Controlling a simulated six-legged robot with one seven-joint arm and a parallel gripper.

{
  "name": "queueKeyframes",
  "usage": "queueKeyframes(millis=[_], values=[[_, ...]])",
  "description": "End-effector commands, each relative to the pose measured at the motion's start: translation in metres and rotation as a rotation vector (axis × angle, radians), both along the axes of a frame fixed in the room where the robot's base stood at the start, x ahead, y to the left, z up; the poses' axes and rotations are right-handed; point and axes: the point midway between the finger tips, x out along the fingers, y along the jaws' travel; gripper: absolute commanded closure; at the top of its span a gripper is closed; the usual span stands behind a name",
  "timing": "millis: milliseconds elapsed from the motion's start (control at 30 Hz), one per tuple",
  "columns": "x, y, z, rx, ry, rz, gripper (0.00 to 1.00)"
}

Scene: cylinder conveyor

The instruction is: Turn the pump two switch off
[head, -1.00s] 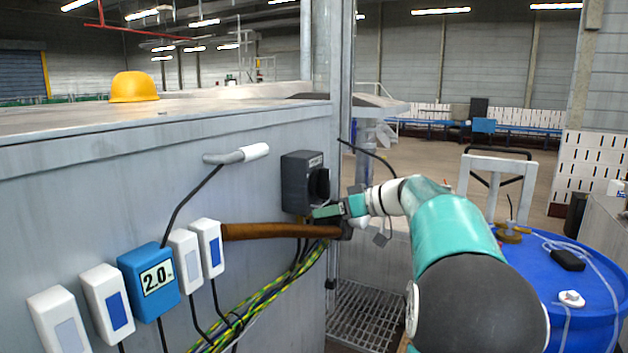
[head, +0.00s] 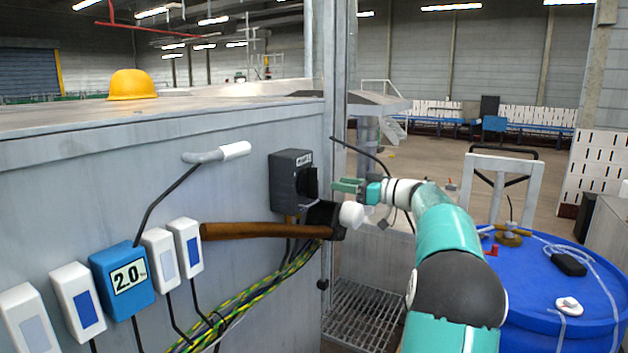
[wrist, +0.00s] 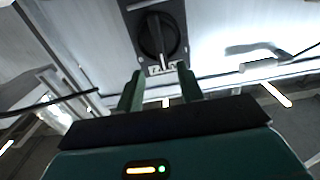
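The switch is a dark grey box (head: 289,170) on the side wall of the metal cabinet. Its black rotary knob (head: 311,184) faces right in the head view. In the wrist view the knob (wrist: 157,36) shows face-on, its grip bar nearly upright in the picture. A small label beside it is too small to read. My gripper (head: 341,186) is just right of the knob and apart from it in the head view. In the wrist view my gripper (wrist: 160,76) has its two green fingers apart, with nothing between them, short of the knob.
A mallet with a brown handle (head: 255,230) and black head (head: 322,216) is just below the switch. Cables (head: 250,299), white switches (head: 185,247) and a blue 2.0 box (head: 124,283) are to the left. A blue drum (head: 545,320) stands right. A yellow helmet (head: 132,84) lies on top.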

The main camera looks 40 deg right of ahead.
Motion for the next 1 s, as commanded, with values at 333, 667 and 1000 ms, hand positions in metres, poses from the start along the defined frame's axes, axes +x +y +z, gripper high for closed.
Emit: queueKeyframes(millis=[333,667,1000], values=[[0.066,0.024,0.000,-0.001,0.000,0.006,0.63],[0.090,0.031,0.001,0.000,0.000,0.004,0.63],[0.090,0.031,0.001,0.000,0.000,0.005,0.90]])
